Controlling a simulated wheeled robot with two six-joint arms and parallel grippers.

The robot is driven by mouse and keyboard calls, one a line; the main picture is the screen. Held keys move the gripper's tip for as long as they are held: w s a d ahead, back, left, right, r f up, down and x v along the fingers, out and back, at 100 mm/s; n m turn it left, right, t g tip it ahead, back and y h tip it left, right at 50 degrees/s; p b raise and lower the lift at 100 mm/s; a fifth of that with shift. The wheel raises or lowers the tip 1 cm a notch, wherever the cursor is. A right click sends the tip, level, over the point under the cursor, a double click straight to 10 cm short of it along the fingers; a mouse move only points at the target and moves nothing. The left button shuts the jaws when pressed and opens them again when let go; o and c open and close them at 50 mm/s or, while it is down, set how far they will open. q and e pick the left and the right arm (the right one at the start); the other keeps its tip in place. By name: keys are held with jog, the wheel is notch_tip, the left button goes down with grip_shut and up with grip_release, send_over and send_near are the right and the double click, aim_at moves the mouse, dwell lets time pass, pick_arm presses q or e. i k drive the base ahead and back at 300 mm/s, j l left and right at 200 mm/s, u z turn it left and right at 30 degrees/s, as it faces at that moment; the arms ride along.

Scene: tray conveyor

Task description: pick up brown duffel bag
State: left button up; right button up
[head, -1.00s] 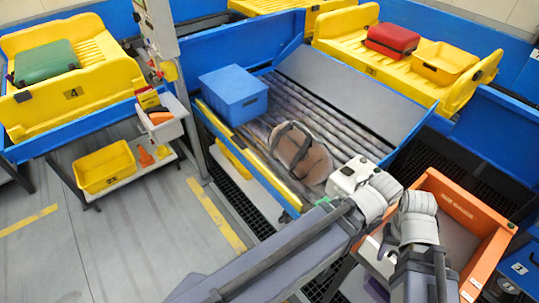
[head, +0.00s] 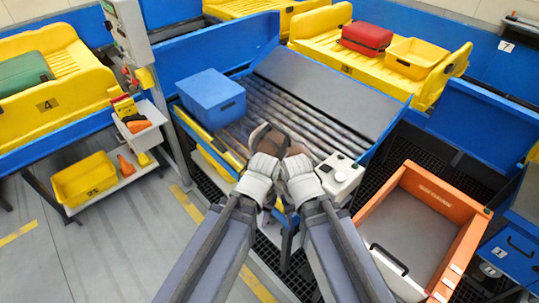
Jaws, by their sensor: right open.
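The brown duffel bag (head: 267,137) lies at the low end of the roller chute (head: 290,118) in the head view. My two grippers and wrists hide most of it, and only its far part shows. My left gripper (head: 263,160) is at the near left side of the bag, and its fingers are hidden. My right gripper (head: 297,153) is beside it at the near right side of the bag and is open. I cannot tell whether either gripper touches the bag.
A blue bin (head: 211,97) stands on the chute's upper left. A white control box (head: 340,174) is right of my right gripper. An orange-walled bin (head: 449,192) stands at right, empty. Yellow trays (head: 330,55) are behind. A post (head: 150,90) stands at left.

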aim_at(271, 139)
jog(key=z, duration=0.55)
jog(key=j+z, duration=0.4)
jog(key=k+j+z, duration=0.1)
jog(key=z, duration=0.25)
jog(key=k+j+z, duration=0.15)
jog(key=j+z, duration=0.25)
jog(key=k+j+z, duration=0.1)
jog(key=k+j, duration=0.2)
jog(key=j, duration=0.2)
jog(key=k+j+z, duration=0.15)
jog(key=k+j, duration=0.15)
jog(key=j, duration=0.2)
jog(key=i+j, duration=0.2)
jog(key=i, duration=0.2)
